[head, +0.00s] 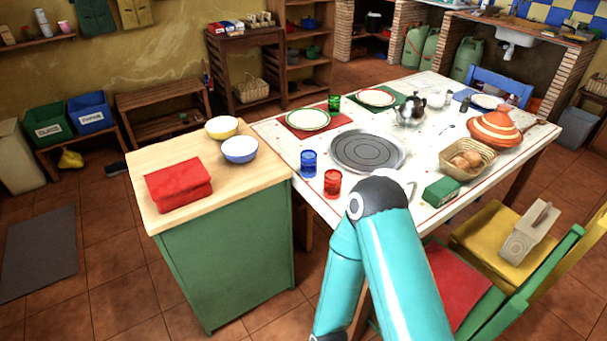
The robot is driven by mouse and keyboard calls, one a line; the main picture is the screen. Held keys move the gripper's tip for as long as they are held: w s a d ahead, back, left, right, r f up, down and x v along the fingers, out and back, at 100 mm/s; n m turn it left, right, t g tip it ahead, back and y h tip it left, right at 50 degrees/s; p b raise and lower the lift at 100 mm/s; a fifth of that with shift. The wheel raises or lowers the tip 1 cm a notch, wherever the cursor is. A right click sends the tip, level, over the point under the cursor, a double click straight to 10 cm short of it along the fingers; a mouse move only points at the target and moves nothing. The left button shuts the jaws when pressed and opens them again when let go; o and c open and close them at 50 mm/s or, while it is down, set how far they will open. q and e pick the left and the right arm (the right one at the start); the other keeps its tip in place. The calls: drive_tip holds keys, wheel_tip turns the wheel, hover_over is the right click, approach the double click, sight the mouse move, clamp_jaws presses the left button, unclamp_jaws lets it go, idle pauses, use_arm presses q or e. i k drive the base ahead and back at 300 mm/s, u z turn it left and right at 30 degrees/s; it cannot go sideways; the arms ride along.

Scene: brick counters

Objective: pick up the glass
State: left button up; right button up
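Three glasses stand upright on the white table (285,137). A blue glass (309,163) and a red glass (332,184) are close together near the table's front left edge. A green glass (334,103) stands farther back, beside a plate. A teal arm of mine rises from the bottom of the view and bends in front of the table's near edge, just right of the red glass. Neither of my grippers can be seen. A white item (407,182) is partly hidden behind the arm, and I cannot tell what it is.
A round grey tray (368,151) lies behind the glasses. A basket (460,160), green box (441,191) and orange tagine (494,128) are to the right. Chairs (479,247) stand at front right.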

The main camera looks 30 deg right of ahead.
sight(333, 178)
drive_tip(key=z, duration=0.15)
drive_tip(key=i, duration=0.8)
drive_tip(key=z, duration=0.55)
